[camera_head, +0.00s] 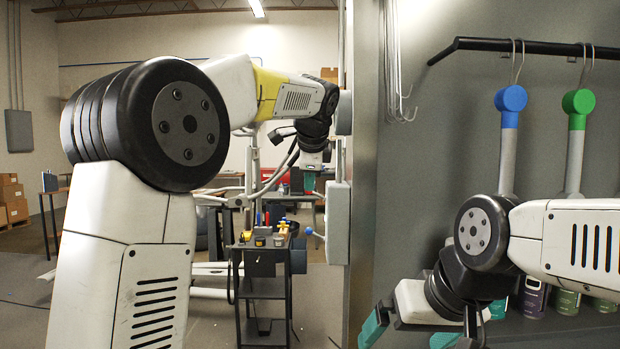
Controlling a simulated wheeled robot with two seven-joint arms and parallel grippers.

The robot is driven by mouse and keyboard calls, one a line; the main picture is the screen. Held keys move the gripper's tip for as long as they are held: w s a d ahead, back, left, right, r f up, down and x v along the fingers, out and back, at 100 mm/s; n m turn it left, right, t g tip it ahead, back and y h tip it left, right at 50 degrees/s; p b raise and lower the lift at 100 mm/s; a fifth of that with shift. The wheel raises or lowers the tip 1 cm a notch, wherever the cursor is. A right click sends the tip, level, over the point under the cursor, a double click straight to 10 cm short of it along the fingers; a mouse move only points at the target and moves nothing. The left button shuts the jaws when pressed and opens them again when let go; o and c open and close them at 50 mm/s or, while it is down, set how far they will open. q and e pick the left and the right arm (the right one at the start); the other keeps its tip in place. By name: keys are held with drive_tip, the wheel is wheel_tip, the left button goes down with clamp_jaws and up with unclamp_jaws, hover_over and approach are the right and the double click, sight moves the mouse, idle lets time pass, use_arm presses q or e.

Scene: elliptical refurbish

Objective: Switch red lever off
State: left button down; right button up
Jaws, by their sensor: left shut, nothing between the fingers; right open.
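I cannot pick out a red lever for certain. Grey boxes are mounted on the edge of the grey wall panel: an upper one (344,113) partly behind my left wrist, and a larger one (338,222) below. A short lever with a blue knob (309,231) sticks out left from the lower box. My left gripper (309,183) points down, shut and empty, just above and left of the lower box. My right gripper (408,335) is open and empty at the bottom, partly cut off by the frame edge.
A dark cart (262,288) with small tools and jars stands below my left gripper. A black rail (530,46) carries hanging tools with a blue head (511,98) and a green head (578,102). Bottles (533,298) stand behind my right arm. Cardboard boxes (13,198) are far left.

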use_arm(q)
drive_tip(key=shift+a+f+h, duration=0.25)
drive_tip(key=shift+a+h, duration=0.1)
drive_tip(key=shift+h, duration=0.15)
idle(0.3)
drive_tip(key=f+n+h, duration=0.1)
drive_tip(key=a+h, duration=0.1)
drive_tip(key=h, duration=0.1)
drive_tip(key=f+n+h, duration=0.1)
drive_tip(key=shift+a+f+n+t+h, duration=0.3)
drive_tip(key=shift+f, duration=0.05)
drive_tip(key=shift+r, duration=0.1)
drive_tip(key=shift+r, duration=0.7)
